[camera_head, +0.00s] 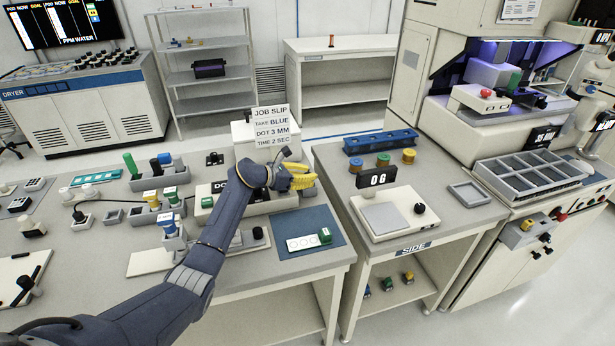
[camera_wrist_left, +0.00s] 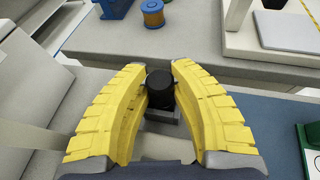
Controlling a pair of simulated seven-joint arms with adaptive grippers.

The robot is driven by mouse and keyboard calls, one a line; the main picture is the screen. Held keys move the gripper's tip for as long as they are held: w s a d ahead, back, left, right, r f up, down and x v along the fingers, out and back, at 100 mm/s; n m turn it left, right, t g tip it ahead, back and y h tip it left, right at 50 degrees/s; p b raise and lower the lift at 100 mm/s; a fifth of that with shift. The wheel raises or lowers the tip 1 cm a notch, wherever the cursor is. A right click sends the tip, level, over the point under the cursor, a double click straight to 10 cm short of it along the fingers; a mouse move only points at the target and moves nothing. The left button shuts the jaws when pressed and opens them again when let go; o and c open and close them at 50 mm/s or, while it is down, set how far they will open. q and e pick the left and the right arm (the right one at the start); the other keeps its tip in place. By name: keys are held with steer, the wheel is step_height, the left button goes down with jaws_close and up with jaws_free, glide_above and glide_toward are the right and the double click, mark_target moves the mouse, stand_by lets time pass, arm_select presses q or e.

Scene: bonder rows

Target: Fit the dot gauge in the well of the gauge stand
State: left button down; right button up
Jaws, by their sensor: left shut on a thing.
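My left gripper (camera_head: 302,177) is at the back of the front bench, just behind the blue mat. In the left wrist view its yellow fingers (camera_wrist_left: 161,72) are closed around a black round piece (camera_wrist_left: 159,90), which looks like the dot gauge's handle. A dark grey squarish part (camera_wrist_left: 163,118) shows just below the black piece. I cannot tell whether it is the gauge's foot or the well of the gauge stand, nor whether the piece is seated or raised. In the head view the fingers hide the held piece. My right gripper is in neither view.
A blue mat (camera_head: 290,222) bears a white card with circles (camera_head: 303,243) and a green block (camera_head: 325,235). The job slip (camera_head: 272,128) stands behind my gripper. A gap separates the bench from the side table, which holds a scale (camera_head: 381,217), spools and a blue rack (camera_head: 380,141).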

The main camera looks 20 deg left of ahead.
arm_select(q)
steer(key=shift+f, duration=0.15)
steer(key=c, duration=1.2)
jaws_free()
steer(key=shift+o, duration=0.2)
steer(key=shift+v, duration=2.05)
steer(key=shift+d+r, duration=0.1)
steer(key=shift+r, duration=0.1)
